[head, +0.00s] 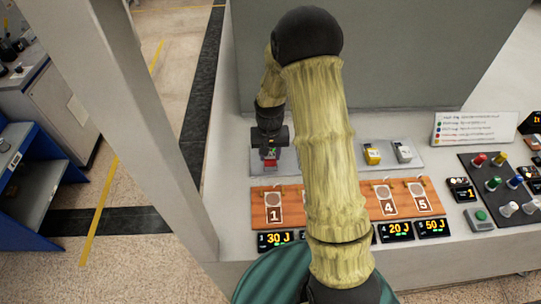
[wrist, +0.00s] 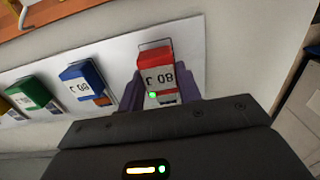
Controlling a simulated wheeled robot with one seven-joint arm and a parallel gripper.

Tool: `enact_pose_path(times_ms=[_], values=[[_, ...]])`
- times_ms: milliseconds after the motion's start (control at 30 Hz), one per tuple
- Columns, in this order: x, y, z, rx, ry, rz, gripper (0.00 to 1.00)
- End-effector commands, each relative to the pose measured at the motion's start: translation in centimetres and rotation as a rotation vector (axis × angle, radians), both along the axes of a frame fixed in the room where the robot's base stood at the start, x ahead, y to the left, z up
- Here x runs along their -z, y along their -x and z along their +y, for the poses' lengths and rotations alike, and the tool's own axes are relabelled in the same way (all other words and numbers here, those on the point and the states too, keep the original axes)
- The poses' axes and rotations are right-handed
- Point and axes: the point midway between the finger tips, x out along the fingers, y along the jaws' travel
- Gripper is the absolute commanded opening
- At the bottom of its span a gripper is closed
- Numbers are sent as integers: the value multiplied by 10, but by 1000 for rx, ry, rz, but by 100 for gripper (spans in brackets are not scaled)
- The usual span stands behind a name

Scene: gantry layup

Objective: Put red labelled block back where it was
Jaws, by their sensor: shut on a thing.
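The red labelled block (head: 269,163) is between the fingers of my gripper (head: 270,152), left of the arm in the head view. In the wrist view the red block (wrist: 155,72) has a white label with dark print, and the purple fingers of my gripper (wrist: 160,92) are shut on its two sides. It is at the right end of the pale block tray (wrist: 110,50), by a thin rectangular outline. I cannot tell whether it touches the tray. A blue block (wrist: 86,83) and a green block (wrist: 33,95) sit to its left.
A yellow block (head: 371,154) and a white block (head: 403,151) stand on the tray's right part. A wooden board (head: 265,195) with numbered pads lies in front, above energy displays (head: 274,239). A button panel (head: 497,187) is at right. My arm hides the middle.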

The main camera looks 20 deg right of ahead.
Motion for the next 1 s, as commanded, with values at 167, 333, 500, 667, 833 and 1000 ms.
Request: enact_pose_path(times_ms=[167, 333, 500, 667, 833, 1000], values=[[17, 0, 0, 0, 0, 1, 5], [18, 0, -2, 3, 0, -1, 5], [21, 0, -3, 6, 0, -1, 5], [21, 0, -3, 6, 0, -1, 56], [21, 0, -2, 4, 0, -1, 56], [17, 0, -2, 4, 0, -1, 56]])
